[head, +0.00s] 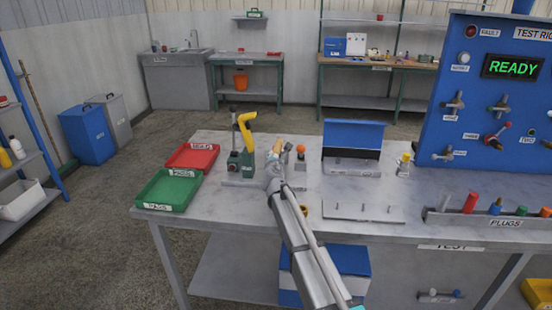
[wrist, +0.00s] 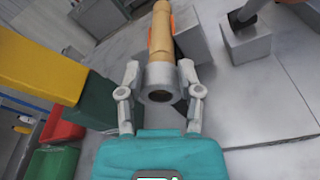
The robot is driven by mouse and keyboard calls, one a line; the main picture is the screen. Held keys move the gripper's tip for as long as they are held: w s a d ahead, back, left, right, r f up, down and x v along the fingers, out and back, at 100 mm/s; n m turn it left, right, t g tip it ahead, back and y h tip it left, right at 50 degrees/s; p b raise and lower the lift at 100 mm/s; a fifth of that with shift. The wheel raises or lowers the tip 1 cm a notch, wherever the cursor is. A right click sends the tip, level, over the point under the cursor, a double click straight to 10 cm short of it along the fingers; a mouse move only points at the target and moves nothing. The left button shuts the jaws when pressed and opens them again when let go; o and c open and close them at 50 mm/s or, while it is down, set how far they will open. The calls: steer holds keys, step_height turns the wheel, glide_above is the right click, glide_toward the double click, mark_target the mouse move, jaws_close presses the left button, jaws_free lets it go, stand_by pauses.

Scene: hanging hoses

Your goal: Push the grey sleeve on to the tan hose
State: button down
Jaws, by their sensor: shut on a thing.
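The tan hose (wrist: 160,35) runs down from the top of the wrist view to the grey sleeve (wrist: 157,78). The sleeve is a short grey ring whose dark open end faces the wrist camera. My gripper (wrist: 160,70) is shut on the sleeve, one finger on each side. The sleeve lines up with the hose and meets its near end; how far it sits over the hose I cannot tell. In the head view the hose (head: 277,146) is a small tan piece just beyond my gripper (head: 273,162), and the sleeve is not clear there.
A green-and-yellow toggle press (head: 243,150) stands close left of my gripper. Red (head: 192,157) and green (head: 168,190) trays lie further left. A blue-backed fixture (head: 352,150) and peg plate (head: 363,210) lie right.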

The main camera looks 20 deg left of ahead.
steer(key=shift+w+a+r, duration=0.1)
steer(key=shift+w, duration=0.35)
stand_by(0.6)
steer(key=shift+c, duration=2.2)
jaws_free()
steer(key=shift+w, duration=0.1)
steer(key=shift+o, duration=1.3)
steer(key=shift+s, duration=0.2)
steer(key=f+v, duration=0.1)
steer(key=v, duration=0.8)
steer(key=shift+s+a, duration=0.3)
steer(key=shift+s, duration=0.05)
steer(key=shift+s+f, duration=0.1)
steer(key=shift+f, duration=0.1)
